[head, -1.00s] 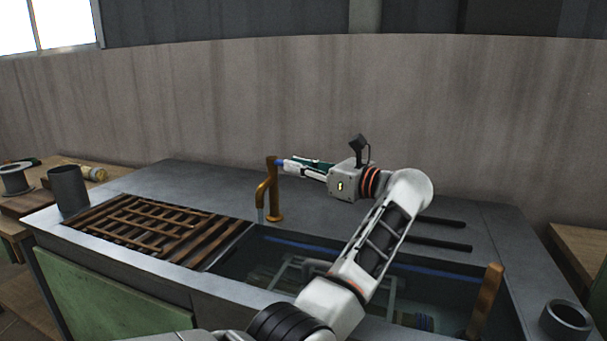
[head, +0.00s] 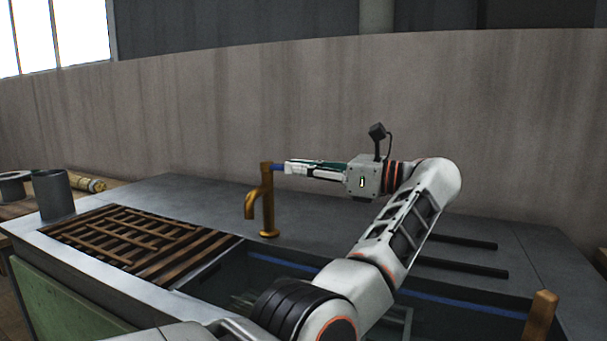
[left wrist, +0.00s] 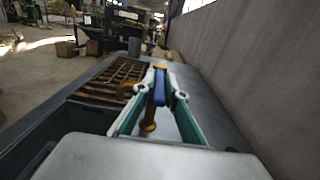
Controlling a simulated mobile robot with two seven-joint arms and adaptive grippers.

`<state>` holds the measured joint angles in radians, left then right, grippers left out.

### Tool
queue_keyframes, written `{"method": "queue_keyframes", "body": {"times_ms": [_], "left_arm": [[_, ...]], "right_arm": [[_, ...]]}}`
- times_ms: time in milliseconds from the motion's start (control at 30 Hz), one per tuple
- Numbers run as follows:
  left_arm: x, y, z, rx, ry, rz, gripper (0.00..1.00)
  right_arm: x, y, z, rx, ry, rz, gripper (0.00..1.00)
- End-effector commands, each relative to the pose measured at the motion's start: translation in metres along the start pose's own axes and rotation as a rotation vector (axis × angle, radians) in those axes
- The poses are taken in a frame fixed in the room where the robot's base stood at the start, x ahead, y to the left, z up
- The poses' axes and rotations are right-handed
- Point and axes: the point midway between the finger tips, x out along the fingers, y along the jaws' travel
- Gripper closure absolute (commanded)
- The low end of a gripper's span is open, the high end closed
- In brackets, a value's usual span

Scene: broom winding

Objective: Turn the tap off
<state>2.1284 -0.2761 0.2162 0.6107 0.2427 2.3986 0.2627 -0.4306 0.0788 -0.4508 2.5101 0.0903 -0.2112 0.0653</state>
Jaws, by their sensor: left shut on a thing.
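The brass tap (head: 267,205) stands upright at the far edge of the basin, its curved spout pointing left. No water shows below the spout. Its short blue lever (head: 278,168) sticks out to the right from the top. My left gripper (head: 289,168) reaches in from the right and is shut on the lever. In the left wrist view the blue lever (left wrist: 159,88) lies between my two fingers, with the tap's brass body (left wrist: 149,122) behind it. My right gripper is not in view.
A slatted brown rack (head: 140,240) lies left of the basin (head: 215,280). A grey cup (head: 53,195) stands at the bench's left end. Two dark bars (head: 455,240) lie on the right. A wall (head: 300,100) rises behind; the bench top behind the tap is clear.

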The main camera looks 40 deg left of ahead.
Motion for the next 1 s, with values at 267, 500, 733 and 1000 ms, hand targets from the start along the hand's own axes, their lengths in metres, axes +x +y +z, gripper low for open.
{"method": "queue_keyframes", "body": {"times_ms": [267, 500, 733, 1000], "left_arm": [[0.001, 0.000, 0.003, -0.004, 0.002, 0.003, 1.00], [0.001, 0.000, 0.003, -0.004, 0.002, 0.002, 0.71], [0.000, 0.000, 0.002, -0.003, 0.002, 0.001, 0.71], [0.000, 0.000, 0.021, -0.005, 0.002, 0.001, 0.71]], "right_arm": [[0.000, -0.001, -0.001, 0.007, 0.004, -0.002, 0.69], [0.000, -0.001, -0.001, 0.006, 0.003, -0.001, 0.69], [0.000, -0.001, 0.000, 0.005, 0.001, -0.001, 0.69], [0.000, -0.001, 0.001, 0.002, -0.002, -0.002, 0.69]]}}
